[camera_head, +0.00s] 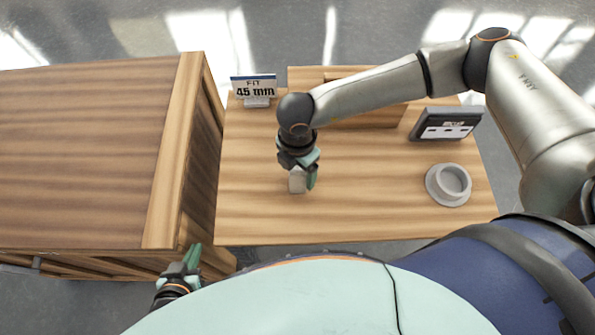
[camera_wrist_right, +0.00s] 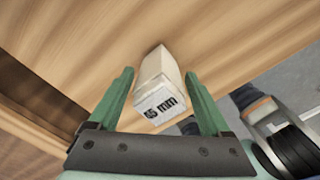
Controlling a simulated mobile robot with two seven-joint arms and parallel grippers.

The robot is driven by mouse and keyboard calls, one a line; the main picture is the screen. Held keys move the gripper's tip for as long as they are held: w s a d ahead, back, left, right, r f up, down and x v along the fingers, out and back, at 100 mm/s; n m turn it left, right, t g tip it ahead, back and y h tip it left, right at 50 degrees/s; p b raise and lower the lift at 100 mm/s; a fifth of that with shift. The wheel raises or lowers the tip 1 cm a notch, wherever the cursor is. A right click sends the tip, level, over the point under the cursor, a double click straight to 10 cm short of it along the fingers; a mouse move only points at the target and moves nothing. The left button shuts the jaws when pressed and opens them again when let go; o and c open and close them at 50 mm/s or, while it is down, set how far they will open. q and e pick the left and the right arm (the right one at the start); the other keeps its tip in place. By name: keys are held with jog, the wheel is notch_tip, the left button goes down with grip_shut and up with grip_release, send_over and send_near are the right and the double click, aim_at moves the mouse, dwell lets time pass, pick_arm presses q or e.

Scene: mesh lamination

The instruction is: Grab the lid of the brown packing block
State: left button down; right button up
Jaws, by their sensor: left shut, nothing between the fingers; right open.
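A brown wooden block (camera_head: 385,117) stands at the back of the table, partly hidden behind my right arm; I cannot make out a separate lid on it. My right gripper (camera_head: 304,183) is open, in front of it over the middle of the table. A small pale block (camera_head: 296,181) is at its fingertips. In the right wrist view this pale block (camera_wrist_right: 155,68), with a dark "mm" label on its near end, lies between the open fingers (camera_wrist_right: 159,74), with gaps on both sides. My left gripper (camera_head: 192,258) is shut and empty at the lower left, beside the big wooden cabinet.
The cabinet (camera_head: 90,150) fills the left, its top higher than the table (camera_head: 255,215). A "FIT 45 mm" sign (camera_head: 254,88) stands at the back left. A dark display (camera_head: 446,124) and a grey round dish (camera_head: 434,193) are on the right. The table's front is clear.

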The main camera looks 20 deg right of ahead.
jog(key=shift+f, duration=0.75)
grip_shut()
